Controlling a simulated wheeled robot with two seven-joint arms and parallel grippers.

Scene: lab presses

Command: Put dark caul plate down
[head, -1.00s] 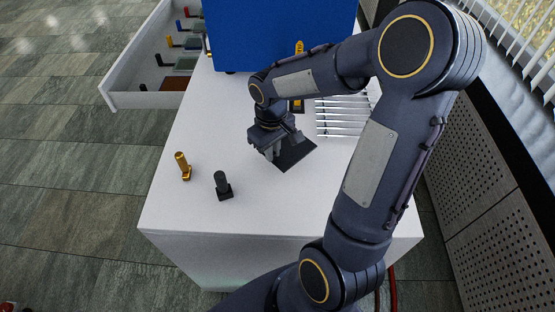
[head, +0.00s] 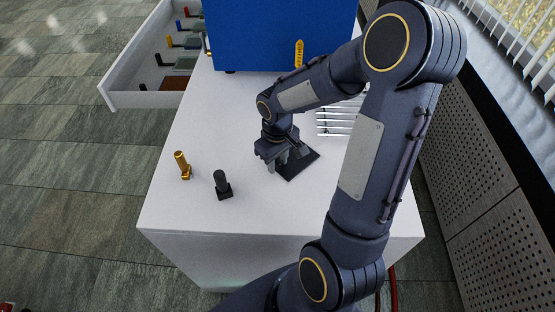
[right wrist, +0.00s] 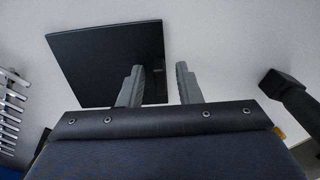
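The dark caul plate (head: 303,163) is a flat dark square lying on the white table top, right of the middle. It also shows in the right wrist view (right wrist: 105,60). My right gripper (head: 277,166) is low over the plate's left edge. The left finger there overlaps the plate's edge, and the other is over bare white surface. Whether a finger touches the plate I cannot tell. My left gripper is not in view.
A dark post on a square base (head: 222,185) and a gold post (head: 182,165) stand left of the gripper. A slatted metal rack (head: 337,120) lies behind the plate. A blue press (head: 265,35) stands at the back. An open drawer (head: 150,100) holds several plates.

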